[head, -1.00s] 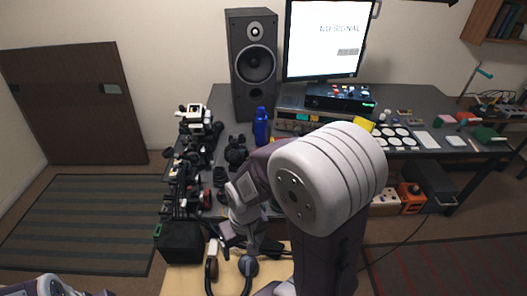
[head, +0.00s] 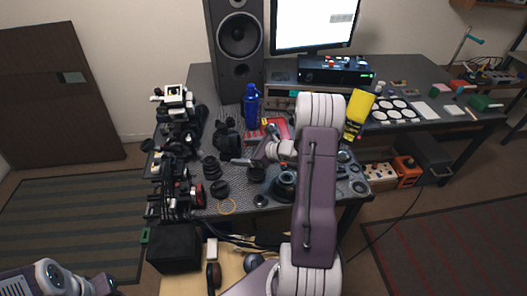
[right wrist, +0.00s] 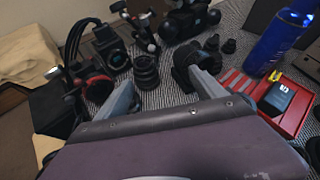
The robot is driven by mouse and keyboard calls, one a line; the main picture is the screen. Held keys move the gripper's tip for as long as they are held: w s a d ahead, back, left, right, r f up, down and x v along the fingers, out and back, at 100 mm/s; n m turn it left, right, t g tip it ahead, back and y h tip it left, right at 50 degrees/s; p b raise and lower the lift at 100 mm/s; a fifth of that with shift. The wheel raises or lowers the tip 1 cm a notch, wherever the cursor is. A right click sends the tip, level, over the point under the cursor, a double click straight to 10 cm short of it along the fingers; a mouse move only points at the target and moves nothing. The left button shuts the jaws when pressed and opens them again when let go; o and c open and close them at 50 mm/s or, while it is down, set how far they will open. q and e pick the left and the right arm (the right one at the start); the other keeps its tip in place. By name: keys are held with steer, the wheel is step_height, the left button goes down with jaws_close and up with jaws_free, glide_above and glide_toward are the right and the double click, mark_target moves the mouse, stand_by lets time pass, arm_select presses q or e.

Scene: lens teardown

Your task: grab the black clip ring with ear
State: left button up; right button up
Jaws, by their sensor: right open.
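I cannot tell for sure which part is the black clip ring with ear; several small dark rings (head: 358,187) lie at the mat's right edge in the head view, beside my right forearm. My right gripper (head: 255,148) is open and empty above the middle of the mat, pointing left.
A blue bottle (head: 251,107) and a red tray (head: 277,129) stand beyond my right gripper. Cameras (head: 175,130) crowd the desk's left side. A black box (head: 174,248) stands at the front left.

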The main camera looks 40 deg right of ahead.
steer(key=s+d+f+m+t+h+b, duration=0.1)
steer(key=d+f+m+h, duration=0.15)
steer(key=d, duration=0.45)
steer(key=s+d+f+m+t+h, duration=0.1)
steer(key=s+d+f+m+h, duration=0.2)
steer(key=d, duration=0.5)
steer(key=shift+m+y, duration=0.35)
steer(key=shift+m, duration=0.1)
steer(key=x, duration=1)
steer(key=shift+w+a+r, duration=0.1)
steer(key=shift+w+a, duration=0.05)
steer(key=shift+w, duration=0.15)
steer(key=shift+s+r, duration=0.1)
steer(key=c, duration=1.4)
